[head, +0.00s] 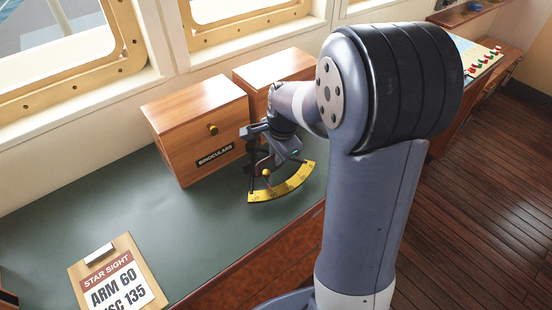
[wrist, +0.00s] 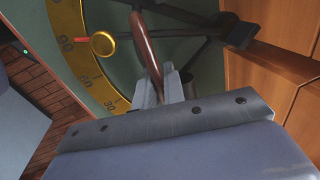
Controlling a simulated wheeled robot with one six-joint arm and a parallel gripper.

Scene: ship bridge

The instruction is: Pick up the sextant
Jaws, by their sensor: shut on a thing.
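The sextant (head: 284,186) has a yellow graduated arc and a dark frame. It is in front of the wooden boxes, at or just above the green desk top; I cannot tell whether it touches the desk. In the wrist view its yellow arc (wrist: 72,48), a round brass knob and a brown handle (wrist: 147,48) show close up. My gripper (head: 276,150) is over the sextant, and in the wrist view (wrist: 162,84) its fingers are shut on the brown handle. My arm hides part of the scene to the right.
A wooden box labelled BINOCULARS (head: 200,125) stands behind and left of the sextant, with another wooden box (head: 275,68) beside it. A clipboard (head: 117,275) reading STAR SIGHT lies at the desk's front left. The green desk top (head: 90,205) is clear between them.

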